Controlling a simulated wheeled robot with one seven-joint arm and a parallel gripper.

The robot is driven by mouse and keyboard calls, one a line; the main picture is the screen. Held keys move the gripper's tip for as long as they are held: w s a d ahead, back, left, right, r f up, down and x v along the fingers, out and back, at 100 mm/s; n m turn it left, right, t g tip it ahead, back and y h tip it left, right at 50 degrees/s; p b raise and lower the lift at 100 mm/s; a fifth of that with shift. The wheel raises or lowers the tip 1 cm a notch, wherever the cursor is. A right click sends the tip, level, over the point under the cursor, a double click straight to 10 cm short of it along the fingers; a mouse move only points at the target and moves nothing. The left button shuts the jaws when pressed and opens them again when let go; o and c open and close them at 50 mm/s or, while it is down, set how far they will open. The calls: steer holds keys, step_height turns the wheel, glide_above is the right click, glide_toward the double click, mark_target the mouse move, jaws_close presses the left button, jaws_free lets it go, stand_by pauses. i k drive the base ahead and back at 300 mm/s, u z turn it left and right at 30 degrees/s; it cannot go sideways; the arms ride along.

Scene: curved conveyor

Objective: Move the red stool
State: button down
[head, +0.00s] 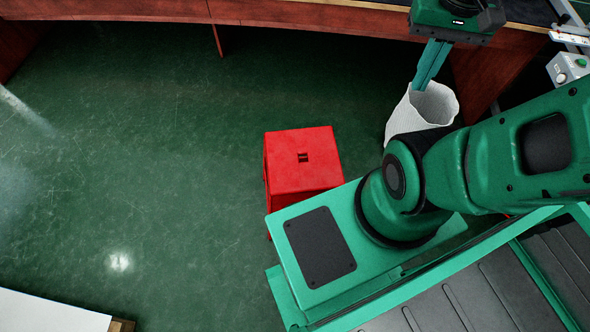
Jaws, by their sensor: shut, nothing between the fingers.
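A red stool (302,160) with a square top and a small slot in its middle stands upright on the green floor near the middle of the head view. My own green base hides its lower right part. My gripper (424,84) is at the upper right, pointing down, with its teal fingers shut and empty. It is to the right of the stool and apart from it. The fingertips show at the mouth of a white bin; I cannot tell whether they reach inside it.
The white bin (398,122) stands right of the stool, by a curved reddish-brown desk (130,12) along the back. A grey control box (568,68) with buttons is at the far right. A white-topped board (45,312) lies at the lower left. The floor left of the stool is clear.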

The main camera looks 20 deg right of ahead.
mark_target(291, 178)
steer(key=k, duration=1.65)
steer(key=z, duration=0.55)
steer(key=i, duration=0.3)
steer(key=z, duration=0.3)
